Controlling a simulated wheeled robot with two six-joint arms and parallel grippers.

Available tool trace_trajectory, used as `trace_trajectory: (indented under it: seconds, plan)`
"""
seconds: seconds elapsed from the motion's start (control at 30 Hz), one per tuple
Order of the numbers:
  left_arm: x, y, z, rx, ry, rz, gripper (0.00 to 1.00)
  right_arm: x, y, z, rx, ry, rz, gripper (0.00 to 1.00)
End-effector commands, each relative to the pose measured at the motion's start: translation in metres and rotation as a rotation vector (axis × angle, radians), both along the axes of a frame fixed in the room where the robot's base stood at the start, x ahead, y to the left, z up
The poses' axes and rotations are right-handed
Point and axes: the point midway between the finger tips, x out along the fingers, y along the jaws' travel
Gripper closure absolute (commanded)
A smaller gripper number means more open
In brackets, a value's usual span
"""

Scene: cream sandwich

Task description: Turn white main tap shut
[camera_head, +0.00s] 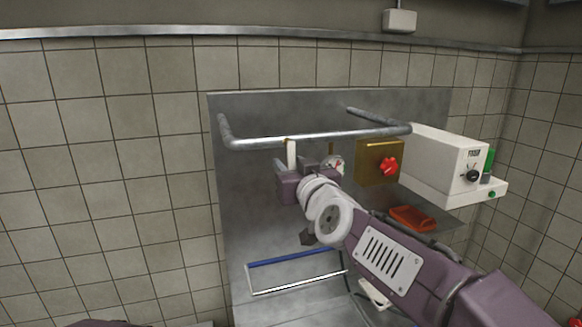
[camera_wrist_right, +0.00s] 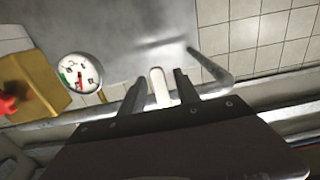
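The white main tap shows as a white upright lever (camera_head: 291,153) under the metal rail in the head view. It also shows in the right wrist view (camera_wrist_right: 159,88), standing between the two dark fingers. My right gripper (camera_head: 293,165) is open, with its fingers (camera_wrist_right: 159,79) on either side of the lever and a gap visible on each side. The lower part of the lever is hidden behind the gripper body. My left gripper is not in view.
A round gauge (camera_head: 333,165) and a brass box (camera_head: 372,153) with a red knob (camera_head: 389,167) sit right of the lever. A metal rail (camera_head: 310,138) runs just above. A white machine (camera_head: 440,160) stands farther right, with an orange cloth-like item (camera_head: 412,217) below.

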Motion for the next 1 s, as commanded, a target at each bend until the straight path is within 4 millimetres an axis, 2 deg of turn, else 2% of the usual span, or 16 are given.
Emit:
trace_trajectory:
  seconds: [0.17, 0.3, 1.0]
  plan:
    - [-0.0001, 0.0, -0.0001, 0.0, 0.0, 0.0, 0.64, -0.0002, -0.0001, 0.0, 0.0, 0.0, 0.0, 0.62]
    - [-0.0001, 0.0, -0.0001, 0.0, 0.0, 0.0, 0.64, -0.0004, 0.0, 0.0, 0.0, 0.0, 0.0, 1.0]
    - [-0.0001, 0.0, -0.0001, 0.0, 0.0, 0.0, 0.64, -0.0004, 0.0, -0.0006, 0.0, 0.001, 0.0, 1.0]
